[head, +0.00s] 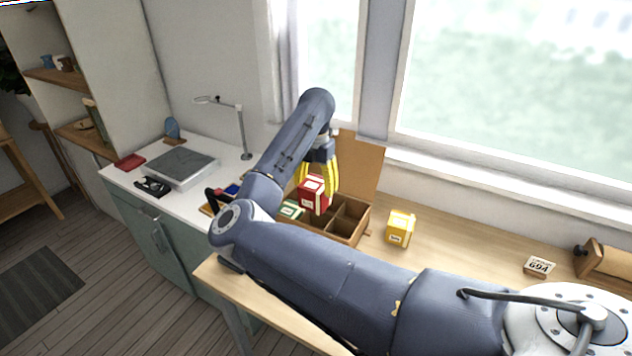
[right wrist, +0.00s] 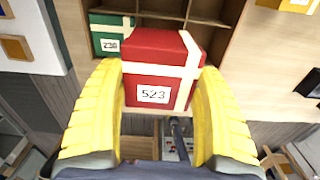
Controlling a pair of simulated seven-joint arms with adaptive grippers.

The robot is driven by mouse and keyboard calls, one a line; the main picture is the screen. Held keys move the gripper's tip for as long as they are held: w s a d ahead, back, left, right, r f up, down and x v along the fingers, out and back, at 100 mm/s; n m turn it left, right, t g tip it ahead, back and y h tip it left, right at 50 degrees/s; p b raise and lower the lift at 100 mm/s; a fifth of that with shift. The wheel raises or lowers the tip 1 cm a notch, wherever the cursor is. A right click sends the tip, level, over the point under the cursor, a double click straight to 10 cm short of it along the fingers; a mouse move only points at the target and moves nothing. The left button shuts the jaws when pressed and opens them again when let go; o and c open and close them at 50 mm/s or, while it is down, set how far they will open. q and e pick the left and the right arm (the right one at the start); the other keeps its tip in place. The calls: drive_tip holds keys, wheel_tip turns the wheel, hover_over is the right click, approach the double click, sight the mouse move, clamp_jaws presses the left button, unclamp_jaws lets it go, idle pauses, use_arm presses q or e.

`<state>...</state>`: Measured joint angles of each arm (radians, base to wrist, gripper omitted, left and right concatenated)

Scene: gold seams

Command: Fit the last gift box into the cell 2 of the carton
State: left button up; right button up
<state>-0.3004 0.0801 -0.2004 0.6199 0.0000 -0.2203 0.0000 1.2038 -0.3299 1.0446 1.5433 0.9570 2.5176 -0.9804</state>
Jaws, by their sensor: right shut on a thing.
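My right gripper (head: 318,186) is shut on a red gift box (head: 313,195) with cream ribbon. In the right wrist view, the red box (right wrist: 153,72) has a label reading 523 and sits between the yellow fingers. It is held over or just above the brown carton (head: 343,238), whose flap stands up behind. A green gift box (head: 292,209) labelled 230 sits in a left cell; it also shows in the right wrist view (right wrist: 108,38). Other visible cells look empty. Cell numbers cannot be read, and my arm hides the carton's left part. My left gripper is not in view.
A yellow gift box (head: 399,228) stands on the table right of the carton. A small block marked 694 (head: 539,266) lies further right. A white counter with a grey flat device (head: 181,167) and a lamp (head: 243,130) is at the left. The table between the yellow box and block is clear.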

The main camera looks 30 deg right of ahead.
drive_tip(key=shift+a+f, duration=0.1)
drive_tip(key=shift+f, duration=0.1)
drive_tip(key=shift+w+f, duration=0.1)
drive_tip(key=shift+f, duration=1.6)
drive_tip(key=shift+f, duration=4.15)
drive_tip(key=o, duration=1.5)
drive_tip(key=shift+o, duration=0.2)
drive_tip(key=shift+r, duration=0.1)
drive_tip(key=shift+r, duration=3.85)
